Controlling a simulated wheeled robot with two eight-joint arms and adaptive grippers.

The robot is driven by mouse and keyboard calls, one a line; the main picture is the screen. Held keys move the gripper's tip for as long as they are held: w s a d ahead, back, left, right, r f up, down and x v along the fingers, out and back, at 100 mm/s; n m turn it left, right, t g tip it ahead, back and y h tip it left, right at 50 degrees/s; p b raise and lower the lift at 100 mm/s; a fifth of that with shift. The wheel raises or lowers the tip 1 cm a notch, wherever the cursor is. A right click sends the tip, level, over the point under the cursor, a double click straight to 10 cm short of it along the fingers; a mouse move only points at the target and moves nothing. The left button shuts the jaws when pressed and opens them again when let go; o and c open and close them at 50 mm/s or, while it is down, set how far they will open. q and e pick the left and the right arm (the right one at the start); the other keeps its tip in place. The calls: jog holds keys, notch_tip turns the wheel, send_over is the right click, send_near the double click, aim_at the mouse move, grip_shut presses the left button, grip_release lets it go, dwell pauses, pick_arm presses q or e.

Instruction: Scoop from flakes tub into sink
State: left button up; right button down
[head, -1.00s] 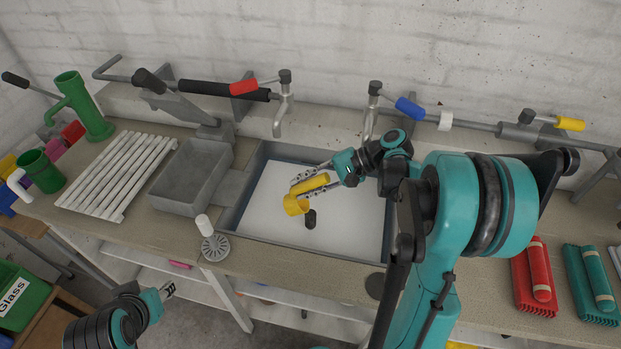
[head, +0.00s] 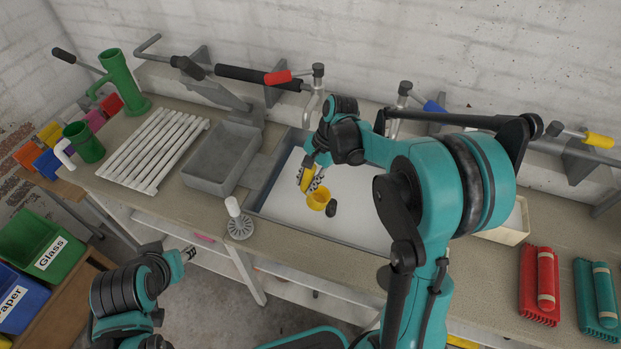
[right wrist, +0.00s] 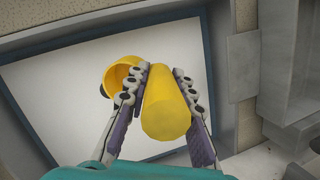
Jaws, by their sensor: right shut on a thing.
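A yellow scoop is in my right gripper (head: 312,179), over the sink (head: 358,205). The scoop's round cup (head: 319,198) points toward the front of the sink. In the right wrist view the fingers (right wrist: 160,76) close on the thick yellow handle (right wrist: 165,108), and the cup (right wrist: 122,72) opens beyond the left finger. No flakes show in the visible part of the cup. A cream tub (head: 508,222) stands right of the sink, partly behind my right arm; its contents are hidden. My left gripper (head: 189,254) hangs low before the bench, too small to read.
A dark oval object (head: 331,210) shows beside the scoop cup. Left of the sink are a grey basin (head: 221,160), a white slatted rack (head: 153,150) and a white-handled strainer (head: 238,224). Taps stand behind. Red (head: 539,286) and teal (head: 596,293) brushes lie at right.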

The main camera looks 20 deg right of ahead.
aim_at(307, 170)
jog(key=shift+r+p, duration=1.9)
jog(key=shift+r, duration=0.7)
jog(key=shift+f, duration=0.1)
